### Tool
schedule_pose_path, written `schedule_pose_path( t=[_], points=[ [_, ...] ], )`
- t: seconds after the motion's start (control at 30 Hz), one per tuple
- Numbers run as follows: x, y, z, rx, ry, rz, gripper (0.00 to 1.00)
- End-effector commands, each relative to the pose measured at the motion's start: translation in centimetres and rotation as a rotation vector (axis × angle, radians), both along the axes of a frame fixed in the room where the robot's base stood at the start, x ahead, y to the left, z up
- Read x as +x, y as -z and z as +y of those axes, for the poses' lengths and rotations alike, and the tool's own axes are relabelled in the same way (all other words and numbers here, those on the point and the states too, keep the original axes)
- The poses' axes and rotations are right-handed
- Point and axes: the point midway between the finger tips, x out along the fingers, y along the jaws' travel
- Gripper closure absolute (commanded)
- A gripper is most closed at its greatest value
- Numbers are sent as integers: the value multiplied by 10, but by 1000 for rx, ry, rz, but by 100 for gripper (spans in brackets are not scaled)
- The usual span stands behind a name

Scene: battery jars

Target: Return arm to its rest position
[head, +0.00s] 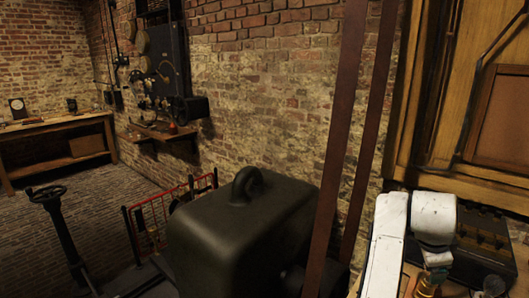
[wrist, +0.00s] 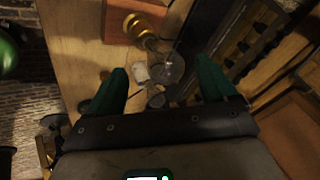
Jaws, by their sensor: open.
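My gripper (wrist: 160,72) shows in the wrist view with its two green fingers spread apart. Nothing is held between them. Beyond the fingers, over the wooden tabletop (wrist: 78,50), are a clear glass piece (wrist: 170,68), a small whitish object (wrist: 141,73) and a brass-coloured piece (wrist: 140,28). I cannot tell how far below the fingertips they are. In the head view my white arm (head: 388,240) is at the lower right, bent over the bench area. The gripper itself is hidden or out of that view.
Dark brown belts (head: 340,130) run upward left of the arm. A large black machine housing (head: 240,230) fills the centre foreground. A green rounded object (wrist: 8,52) shows at the wrist view's left edge.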

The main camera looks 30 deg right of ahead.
Motion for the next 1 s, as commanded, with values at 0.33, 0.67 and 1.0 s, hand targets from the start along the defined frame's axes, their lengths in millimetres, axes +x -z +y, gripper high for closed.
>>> schedule_pose_path(
  t=[0.33,0.67,1.0],
  points=[
    [10,70,95,-186,-869,290,15],
    [-28,145,244,-267,-1737,435,15],
    [-134,212,312,-47,-2147,550,15]
  ],
)
